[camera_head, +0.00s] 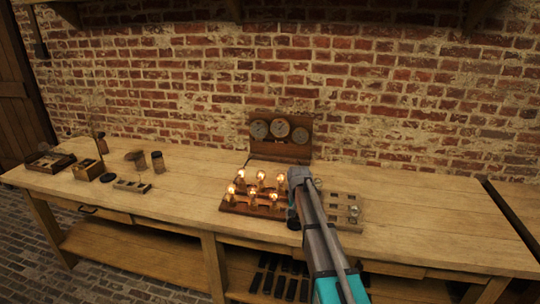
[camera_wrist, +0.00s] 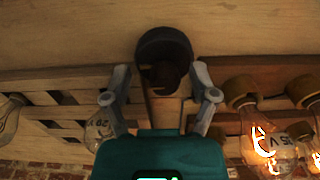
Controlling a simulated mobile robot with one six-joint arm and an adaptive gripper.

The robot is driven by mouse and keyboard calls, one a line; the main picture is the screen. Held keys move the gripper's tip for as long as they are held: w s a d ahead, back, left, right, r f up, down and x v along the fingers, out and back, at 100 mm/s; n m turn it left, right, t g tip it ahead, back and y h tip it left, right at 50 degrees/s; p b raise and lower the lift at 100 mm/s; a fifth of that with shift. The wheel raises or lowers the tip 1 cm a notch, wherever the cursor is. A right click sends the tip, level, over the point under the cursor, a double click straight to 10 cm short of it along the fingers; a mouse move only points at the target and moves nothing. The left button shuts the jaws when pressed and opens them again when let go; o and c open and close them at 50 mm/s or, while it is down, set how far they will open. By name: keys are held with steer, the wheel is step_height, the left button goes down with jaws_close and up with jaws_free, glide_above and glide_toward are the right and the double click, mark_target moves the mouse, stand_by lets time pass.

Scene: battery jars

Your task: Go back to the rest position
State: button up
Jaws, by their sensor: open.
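My gripper (camera_wrist: 160,82) is open in the wrist view, its two fingers spread to either side. A dark round cup-like piece (camera_wrist: 150,45) lies just beyond and between the fingertips; I cannot tell whether they touch it. In the head view my arm reaches over the workbench (camera_head: 400,205), and its end hides part of the bulb boards. A dark piece (camera_head: 293,221) shows below the arm's end at the front of the boards.
Several lit bulbs (camera_head: 261,177) stand on a wooden board left of my arm. A rack with unlit bulbs (camera_head: 349,210) is to the right. A gauge panel (camera_head: 281,147) stands behind. Small boxes (camera_head: 88,169) and jars (camera_head: 158,162) are at the left.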

steer(key=s+r+n+p, duration=0.1)
steer(key=s+r+p, duration=0.1)
steer(key=s, duration=1.2)
steer(key=s+r+n+p, duration=0.2)
steer(key=s+r+p, duration=0.1)
steer(key=s, duration=1.1)
steer(key=shift+r+n, duration=0.3)
steer(key=shift+r, duration=0.05)
